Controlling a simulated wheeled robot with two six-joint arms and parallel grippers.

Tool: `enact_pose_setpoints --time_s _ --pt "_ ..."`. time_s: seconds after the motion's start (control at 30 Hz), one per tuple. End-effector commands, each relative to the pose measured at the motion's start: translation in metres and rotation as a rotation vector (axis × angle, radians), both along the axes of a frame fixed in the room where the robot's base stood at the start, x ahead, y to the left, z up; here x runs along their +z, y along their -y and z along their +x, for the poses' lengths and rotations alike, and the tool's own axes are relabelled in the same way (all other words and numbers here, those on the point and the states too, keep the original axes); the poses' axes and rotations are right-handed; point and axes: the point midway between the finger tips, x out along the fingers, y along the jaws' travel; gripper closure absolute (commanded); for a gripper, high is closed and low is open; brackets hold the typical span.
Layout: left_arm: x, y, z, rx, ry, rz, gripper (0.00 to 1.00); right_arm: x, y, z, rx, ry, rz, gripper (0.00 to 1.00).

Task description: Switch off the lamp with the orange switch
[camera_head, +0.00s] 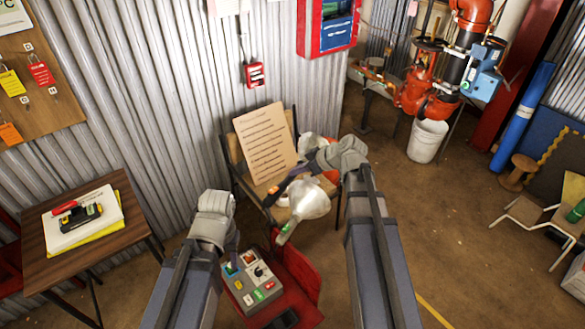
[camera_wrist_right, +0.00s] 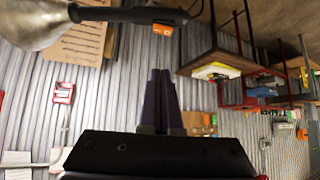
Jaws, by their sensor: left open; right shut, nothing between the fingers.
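A lamp with a silver shade (camera_wrist_right: 32,22) and a black handle (camera_wrist_right: 115,14) crosses the top left of the right wrist view. Its orange switch (camera_wrist_right: 162,29) sits on the handle, just beyond my right fingertips. My right gripper (camera_wrist_right: 161,72) is shut and empty, with a small apparent gap to the switch. My left gripper (camera_head: 236,262) is open, above a grey button box (camera_head: 252,285).
A chair holds a paper notice (camera_head: 265,142) behind the lamp. A wooden side table (camera_head: 85,245) with papers and a tool stands at left. A red pipe assembly (camera_head: 425,85) and white bucket (camera_head: 427,140) are at back right.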

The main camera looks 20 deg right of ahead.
Motion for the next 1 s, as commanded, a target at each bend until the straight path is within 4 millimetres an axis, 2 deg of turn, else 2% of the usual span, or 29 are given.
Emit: enact_pose_setpoints --time_s 0.2,0.4,0.77,0.87,1.0 --pt "-0.001 0.000 0.000 0.000 0.000 0.000 0.50 -0.001 0.001 0.001 0.000 -0.003 0.003 1.00" --pt "0.000 0.000 0.000 0.000 0.000 0.000 0.50 0.001 0.010 0.012 0.006 -0.094 0.092 1.00" --pt "0.000 0.000 0.000 0.000 0.000 0.000 0.50 0.001 0.009 0.010 0.010 -0.120 0.116 1.00" --pt "-0.005 0.000 0.000 0.000 0.000 0.000 0.50 -0.003 0.007 0.012 0.010 -0.120 0.116 1.00" --pt "-0.020 0.000 0.000 0.000 0.000 0.000 0.50 -0.019 -0.003 0.020 0.012 -0.120 0.116 1.00"
